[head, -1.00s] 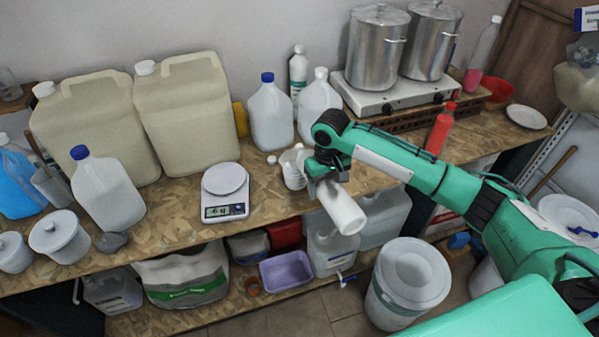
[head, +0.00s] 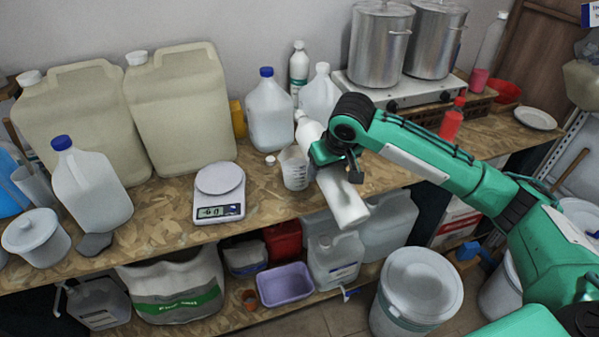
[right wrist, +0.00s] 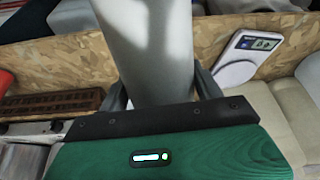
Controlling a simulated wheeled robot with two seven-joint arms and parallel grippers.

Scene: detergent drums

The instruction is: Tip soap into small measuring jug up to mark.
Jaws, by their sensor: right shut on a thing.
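A white bottle (head: 343,200) is held tilted in my right gripper (head: 336,158), above the front edge of the bench. Its narrow end points up and back, and its wide end hangs towards me. The right wrist view shows the pale bottle body (right wrist: 150,45) between the two dark fingers. The small measuring jug (head: 294,170), translucent with marks on its side, stands upright on the bench just left of the gripper. The bottle is beside the jug; its mouth and the soap level cannot be made out. My left gripper is out of view.
A scale (head: 219,190) stands left of the jug, with a small white cap (head: 270,160) nearby. Large jerrycans (head: 180,110) and a blue-capped jug (head: 270,112) stand behind. A hob (head: 400,95) with steel pots is at back right. A lidded drum (head: 417,285) stands below.

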